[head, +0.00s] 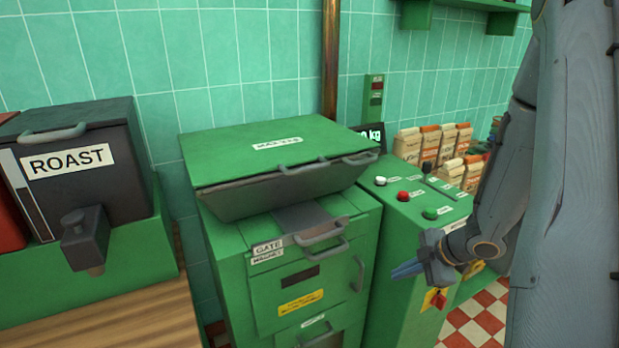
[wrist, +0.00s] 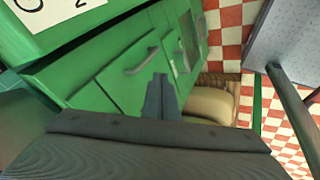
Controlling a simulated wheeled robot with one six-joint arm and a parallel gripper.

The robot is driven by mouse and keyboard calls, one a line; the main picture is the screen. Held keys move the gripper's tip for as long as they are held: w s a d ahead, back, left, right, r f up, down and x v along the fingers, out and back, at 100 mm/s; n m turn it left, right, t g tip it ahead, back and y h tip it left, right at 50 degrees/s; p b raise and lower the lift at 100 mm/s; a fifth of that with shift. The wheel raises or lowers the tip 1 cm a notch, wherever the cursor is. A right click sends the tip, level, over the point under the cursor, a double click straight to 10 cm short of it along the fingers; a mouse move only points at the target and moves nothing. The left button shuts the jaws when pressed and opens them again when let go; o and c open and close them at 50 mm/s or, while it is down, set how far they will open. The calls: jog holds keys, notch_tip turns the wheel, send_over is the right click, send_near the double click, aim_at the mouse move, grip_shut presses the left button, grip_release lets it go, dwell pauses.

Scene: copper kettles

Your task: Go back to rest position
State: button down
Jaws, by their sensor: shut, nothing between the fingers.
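My gripper (head: 406,270) is at the right in the head view, in front of the green control cabinet (head: 405,235). Its blue fingers point left and are together, with nothing between them. In the wrist view my gripper (wrist: 161,92) shows as closed fingers at the middle, above a green cabinet front with a grey handle (wrist: 141,62). My grey arm comes down along the right side of the head view.
A green machine (head: 300,250) with a closed lid, labelled GATE, stands in the middle. A dark ROAST bin (head: 75,155) stands left on a green stand. Several paper bags (head: 430,145) stand behind the cabinet. Red and white floor tiles (head: 480,325) show at lower right.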

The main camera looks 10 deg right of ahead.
notch_tip(320, 180, up, 7)
jog(key=w+a+m+h, duration=0.1)
jog(key=m+h, duration=0.4)
jog(key=m, duration=0.3)
jog(key=s+a+r+m+g, duration=0.2)
jog(key=s+a+m, duration=0.2)
jog(key=s+a, duration=0.2)
jog(key=s+a+r+m+g, duration=0.2)
jog(key=s+a+r+m, duration=0.1)
jog(key=s+a, duration=0.3)
jog(key=shift+s+a+r+m, duration=0.3)
jog(key=shift+s+a+m, duration=0.1)
jog(key=shift+m, duration=0.5)
jog(key=shift+w, duration=0.1)
